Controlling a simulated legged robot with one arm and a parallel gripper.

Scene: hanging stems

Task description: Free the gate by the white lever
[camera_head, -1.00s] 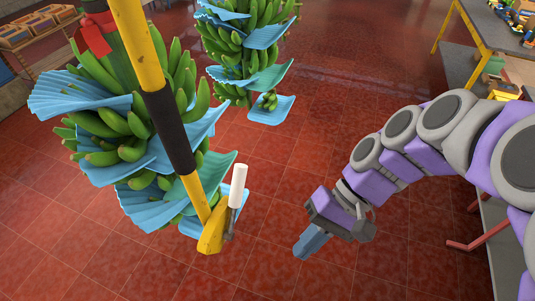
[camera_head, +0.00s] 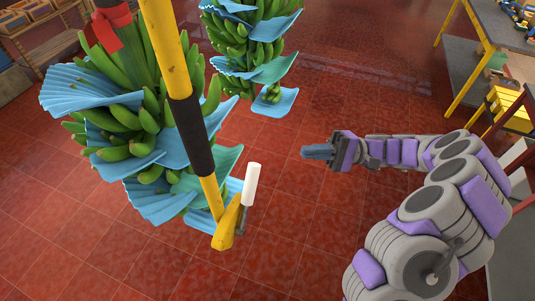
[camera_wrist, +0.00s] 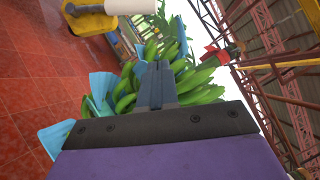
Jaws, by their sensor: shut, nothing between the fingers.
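The white lever (camera_head: 251,184) stands up from a yellow bracket (camera_head: 227,225) at the lower end of a yellow pole (camera_head: 166,45) with a black sleeve (camera_head: 190,133). This pole appears to be the gate. My gripper (camera_head: 308,151) is shut and empty. It points left in the head view, to the right of the lever and apart from it. In the wrist view my gripper (camera_wrist: 156,72) points toward the green bananas, and the white lever (camera_wrist: 130,6) shows at the top edge, partly cut off.
A near banana bunch (camera_head: 130,130) with blue sheets hangs behind the pole, and another bunch (camera_head: 250,50) hangs farther back. A yellow-legged table (camera_head: 470,90) and a yellow step stool (camera_head: 508,108) stand at right. The red tiled floor (camera_head: 290,235) is open in the middle.

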